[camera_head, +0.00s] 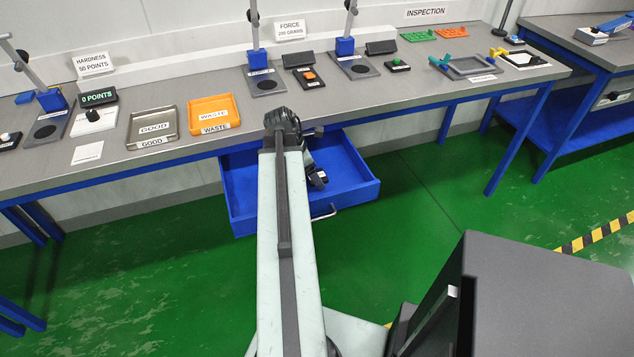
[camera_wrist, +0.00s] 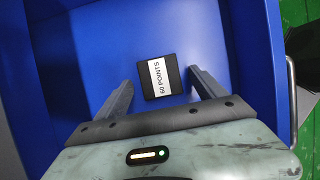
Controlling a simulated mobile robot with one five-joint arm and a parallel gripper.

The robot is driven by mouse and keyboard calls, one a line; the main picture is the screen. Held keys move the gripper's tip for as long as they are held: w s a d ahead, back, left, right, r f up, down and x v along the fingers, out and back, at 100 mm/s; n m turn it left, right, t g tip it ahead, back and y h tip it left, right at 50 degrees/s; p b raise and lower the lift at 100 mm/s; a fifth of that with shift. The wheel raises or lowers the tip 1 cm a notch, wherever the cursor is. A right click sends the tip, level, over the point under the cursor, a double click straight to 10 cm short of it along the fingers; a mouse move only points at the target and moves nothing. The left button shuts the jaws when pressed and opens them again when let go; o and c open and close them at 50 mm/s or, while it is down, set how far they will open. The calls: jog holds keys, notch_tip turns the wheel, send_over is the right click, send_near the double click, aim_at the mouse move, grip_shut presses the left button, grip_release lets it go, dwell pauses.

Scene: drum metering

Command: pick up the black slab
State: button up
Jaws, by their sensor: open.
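The black slab (camera_wrist: 161,88) lies on the floor of the open blue drawer (camera_wrist: 215,40). It carries a white label reading 60 POINTS. My gripper (camera_wrist: 161,82) is open, one finger on each side of the slab in the wrist view, with gaps between fingers and slab. How high the fingers are above it I cannot tell. In the head view the drawer (camera_head: 350,195) is pulled out under the bench, and my arm reaches over it. My gripper (camera_head: 318,180) shows there only in part, and the slab cannot be made out.
The drawer walls stand around my gripper, with a drawer handle (camera_head: 325,214) at the front. The bench (camera_head: 190,150) above holds a GOOD tray (camera_head: 153,125), an orange WASTE tray (camera_head: 213,112) and gauge stands. Green floor lies in front.

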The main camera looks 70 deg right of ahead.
jog(key=shift+r, duration=0.1)
jog(key=c, duration=1.5)
notch_tip(320, 180, up, 10)
jog(key=p, duration=1)
jog(key=shift+r, duration=0.1)
